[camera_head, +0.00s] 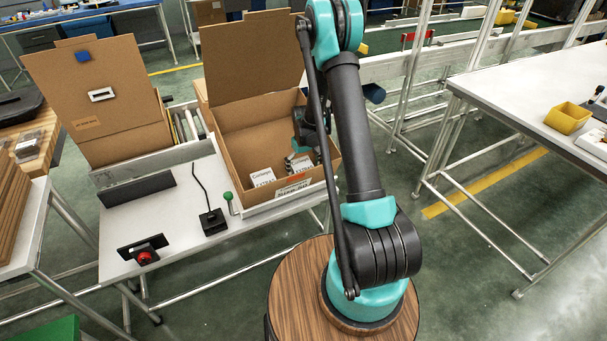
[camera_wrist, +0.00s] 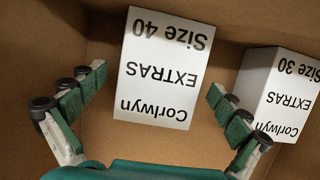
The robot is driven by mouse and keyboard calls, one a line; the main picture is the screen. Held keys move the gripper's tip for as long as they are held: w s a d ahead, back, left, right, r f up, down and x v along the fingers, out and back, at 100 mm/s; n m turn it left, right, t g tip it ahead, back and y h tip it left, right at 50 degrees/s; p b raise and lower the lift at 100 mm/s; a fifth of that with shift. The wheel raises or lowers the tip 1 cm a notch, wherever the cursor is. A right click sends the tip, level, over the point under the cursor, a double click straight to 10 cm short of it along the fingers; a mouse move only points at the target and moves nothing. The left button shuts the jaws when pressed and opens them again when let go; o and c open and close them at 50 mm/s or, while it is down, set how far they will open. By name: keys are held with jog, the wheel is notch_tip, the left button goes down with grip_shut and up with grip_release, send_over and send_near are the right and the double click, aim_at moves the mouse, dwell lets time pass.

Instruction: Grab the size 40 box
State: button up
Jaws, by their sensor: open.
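The size 40 box (camera_wrist: 158,68) is a white box labelled "Corlwyn EXTRAS Size 40", upside down in the wrist view. It lies in an open cardboard carton (camera_head: 243,186). My gripper (camera_wrist: 148,105) is open around the near end of the size 40 box, with a finger on either side and gaps to both. In the head view my gripper reaches into the carton and is partly hidden by its walls and my arm. Two white boxes show inside the carton in the head view; their size marks are too small to read there.
A white size 30 box (camera_wrist: 283,90) stands right of the size 40 box, close to my right finger. The carton's raised flap (camera_head: 252,62) stands behind. A second open carton (camera_head: 120,148) is left. A green-knobbed lever (camera_head: 229,197) and red button (camera_head: 145,257) are on the table.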

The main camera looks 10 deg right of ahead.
jog(key=shift+f, duration=0.5)
jog(key=c, duration=1.3)
jog(key=shift+c, duration=0.3)
jog(key=shift+r, duration=0.1)
